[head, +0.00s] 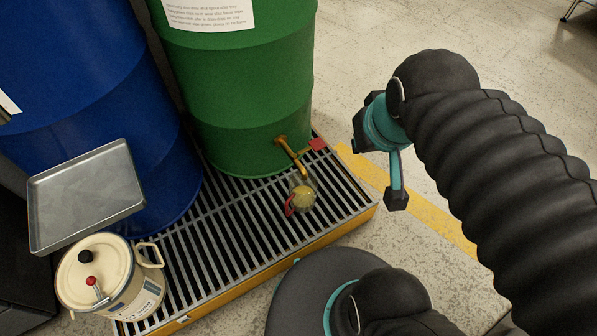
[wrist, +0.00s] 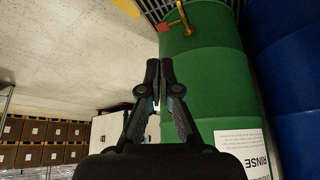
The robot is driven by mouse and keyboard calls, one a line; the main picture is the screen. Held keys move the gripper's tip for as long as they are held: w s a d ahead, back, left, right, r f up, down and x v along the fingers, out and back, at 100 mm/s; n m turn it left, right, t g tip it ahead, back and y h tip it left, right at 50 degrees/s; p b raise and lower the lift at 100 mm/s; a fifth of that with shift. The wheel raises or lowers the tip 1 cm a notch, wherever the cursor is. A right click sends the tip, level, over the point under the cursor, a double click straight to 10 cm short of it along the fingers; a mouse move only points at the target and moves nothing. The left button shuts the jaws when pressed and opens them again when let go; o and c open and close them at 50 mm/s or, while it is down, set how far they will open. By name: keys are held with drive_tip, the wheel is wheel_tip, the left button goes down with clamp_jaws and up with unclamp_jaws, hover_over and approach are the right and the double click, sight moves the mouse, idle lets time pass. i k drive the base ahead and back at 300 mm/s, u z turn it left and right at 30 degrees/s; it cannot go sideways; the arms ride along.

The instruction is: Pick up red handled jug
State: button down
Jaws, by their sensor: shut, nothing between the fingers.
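The red handled jug (head: 301,195) is a small clear jug with yellowish contents and a red handle on its left side. It stands on the grating below the brass tap (head: 291,155) of the green drum (head: 245,90). My gripper (wrist: 160,64) shows in the wrist view with its black fingers together and nothing between them. In the head view the end of my arm is right of the jug, apart from it. The jug does not show in the wrist view. The tap shows at the top of the wrist view (wrist: 181,18).
A blue drum (head: 90,100) stands left of the green one on the yellow-edged spill pallet (head: 240,255). A metal tray (head: 85,195) and a cream can (head: 105,275) are at left. A red tag (head: 318,144) is by the tap. Floor to the right is open.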

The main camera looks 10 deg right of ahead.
sight(299, 197)
drive_tip(key=k, duration=0.5)
drive_tip(key=z, duration=2.3)
drive_tip(key=k, duration=1)
drive_tip(key=u, duration=1.3)
